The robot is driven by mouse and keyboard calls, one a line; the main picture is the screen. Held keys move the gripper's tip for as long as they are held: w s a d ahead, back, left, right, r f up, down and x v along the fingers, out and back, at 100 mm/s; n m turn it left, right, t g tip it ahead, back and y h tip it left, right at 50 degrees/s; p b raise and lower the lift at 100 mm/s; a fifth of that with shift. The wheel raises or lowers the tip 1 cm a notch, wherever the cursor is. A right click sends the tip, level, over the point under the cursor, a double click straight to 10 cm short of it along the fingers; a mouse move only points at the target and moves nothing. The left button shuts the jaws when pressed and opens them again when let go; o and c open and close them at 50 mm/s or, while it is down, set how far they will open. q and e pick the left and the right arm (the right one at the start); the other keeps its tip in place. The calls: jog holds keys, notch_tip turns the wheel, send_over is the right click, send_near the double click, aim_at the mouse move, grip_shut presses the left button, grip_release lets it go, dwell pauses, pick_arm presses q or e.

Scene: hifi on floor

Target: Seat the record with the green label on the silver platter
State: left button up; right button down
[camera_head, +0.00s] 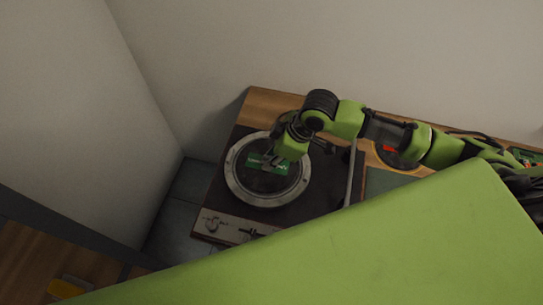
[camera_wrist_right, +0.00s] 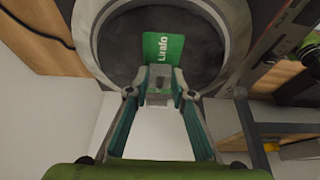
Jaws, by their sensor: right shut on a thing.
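The silver platter (camera_head: 234,189) is a pale ring on the dark record player at the centre of the head view. It also shows at the top of the right wrist view (camera_wrist_right: 88,40). The record with the green label (camera_head: 285,180) is a dark disc inside the ring's outline. Its green, rectangular label with white lettering shows in the right wrist view (camera_wrist_right: 163,48). My right gripper (camera_head: 273,160) is over the platter, shut on the record near the label. The fingers hide part of it. I cannot tell whether the record touches the platter. My left gripper is out of view.
The record player (camera_head: 300,212) has knobs along its front and a tonearm (camera_head: 350,178) on the right. Another dark disc with a red label (camera_head: 390,149) lies farther right, partly behind my arm. Walls stand close behind and left. A yellow thing (camera_head: 70,287) is at lower left.

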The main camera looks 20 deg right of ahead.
jog(key=shift+f, duration=0.3)
dwell(0.4)
jog(key=c, duration=1.7)
grip_release()
jog(key=w+a+r+p+v, duration=0.1)
jog(key=p+v, duration=0.5)
jog(key=v, duration=1.1)
jog(key=shift+a+r+p, duration=0.25)
jog(key=shift+a+p, duration=0.05)
jog(key=shift+a, duration=0.05)
